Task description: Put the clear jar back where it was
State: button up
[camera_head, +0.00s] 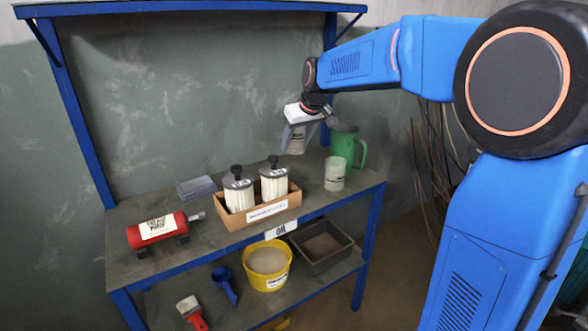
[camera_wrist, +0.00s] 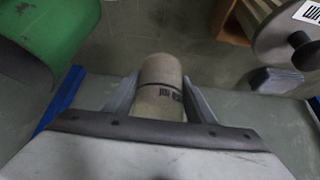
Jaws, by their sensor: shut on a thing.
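My gripper (camera_head: 296,148) is raised above the back right of the bench top, behind the cardboard box. It is shut on a grey-beige, see-through-looking jar (camera_head: 298,139), partly covered by the fingers. In the wrist view the jar (camera_wrist: 158,106) sits between the two grey fingers (camera_wrist: 160,108), with dark print near its right side. Its lower end is hidden by the gripper body. A similar pale jar (camera_head: 335,173) with a label stands upright on the bench near the right front corner.
A green jug (camera_head: 349,147) stands at the back right. A cardboard box (camera_head: 262,212) holds two dark-lidded canisters. A red extinguisher (camera_head: 157,231) and a grey block (camera_head: 197,188) lie left. The lower shelf holds a yellow bucket (camera_head: 267,277) and a dark tray (camera_head: 322,258).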

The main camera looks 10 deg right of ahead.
jog(key=shift+f, duration=4.5)
jog(key=shift+f, duration=0.1)
jog(key=o, duration=1.3)
jog(key=shift+c, duration=0.2)
jog(key=v, duration=1.1)
jog(key=s+d+f+m, duration=0.1)
jog(key=s+f, duration=0.2)
jog(key=s, duration=0.9)
jog(key=s+d+f+m+h, duration=0.1)
jog(key=s+f, duration=0.3)
jog(key=s, duration=0.9)
jog(key=s+d+f+m+g, duration=0.1)
jog(key=s+d+f, duration=0.2)
jog(key=s, duration=1)
jog(key=shift+d+f+h, duration=0.2)
jog(key=shift+f+h, duration=0.2)
jog(key=shift+f, duration=0.15)
jog(key=shift+s, duration=0.1)
